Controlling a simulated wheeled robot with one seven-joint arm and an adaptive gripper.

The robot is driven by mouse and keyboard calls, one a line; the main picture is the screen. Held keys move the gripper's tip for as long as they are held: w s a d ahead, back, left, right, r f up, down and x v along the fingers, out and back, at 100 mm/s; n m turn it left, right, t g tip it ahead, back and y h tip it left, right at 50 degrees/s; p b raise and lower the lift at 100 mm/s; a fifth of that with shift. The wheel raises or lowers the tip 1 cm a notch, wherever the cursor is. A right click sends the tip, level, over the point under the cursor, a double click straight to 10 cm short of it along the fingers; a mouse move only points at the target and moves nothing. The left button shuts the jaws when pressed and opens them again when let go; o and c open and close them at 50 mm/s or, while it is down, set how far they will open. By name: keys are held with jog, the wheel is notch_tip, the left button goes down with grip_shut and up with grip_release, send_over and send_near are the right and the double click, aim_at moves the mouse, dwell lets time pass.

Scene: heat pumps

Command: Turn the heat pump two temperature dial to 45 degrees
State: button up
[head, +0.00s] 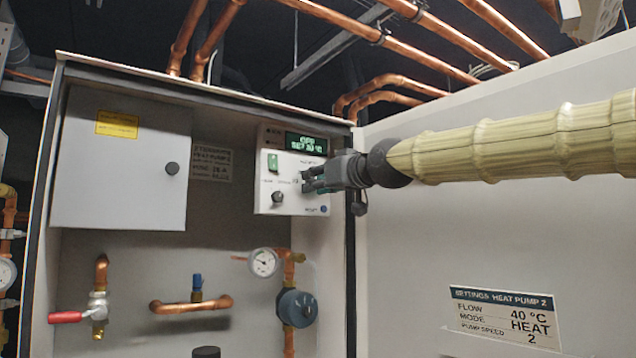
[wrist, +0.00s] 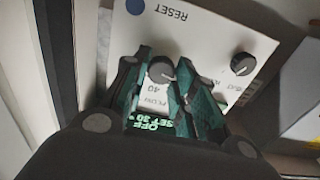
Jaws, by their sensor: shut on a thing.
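A white heat pump control panel (head: 264,190) hangs on the back wall of the cabinet, with a lit display (head: 305,143) reading OFF and a set value that looks like 30 °C. It also shows upside down in the wrist view (wrist: 200,28). My gripper (head: 308,181) is at the right side of the panel and covers the dial in the head view. In the wrist view, its teal fingers are shut on the dark temperature dial (wrist: 160,69), one on each side.
A second dark knob (head: 277,197) and a green switch (head: 272,162) are on the panel's left. A settings label (head: 504,316) on the right wall reads heat pump 2, flow 40 °C, HEAT, 2. A grey box door (head: 130,185) stands at left; pipes and a gauge (head: 263,262) are below.

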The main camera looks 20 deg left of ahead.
jog(key=shift+f, duration=0.15)
jog(key=m+p, duration=0.3)
jog(key=m, duration=2)
jog(key=shift+w, duration=0.1)
jog(key=shift+d+m, duration=0.1)
jog(key=shift+m, duration=0.3)
jog(key=o, duration=0.8)
jog(key=shift+o, duration=1.2)
jog(key=shift+a, duration=0.3)
jog(key=v, duration=1.2)
jog(key=shift+d, duration=0.15)
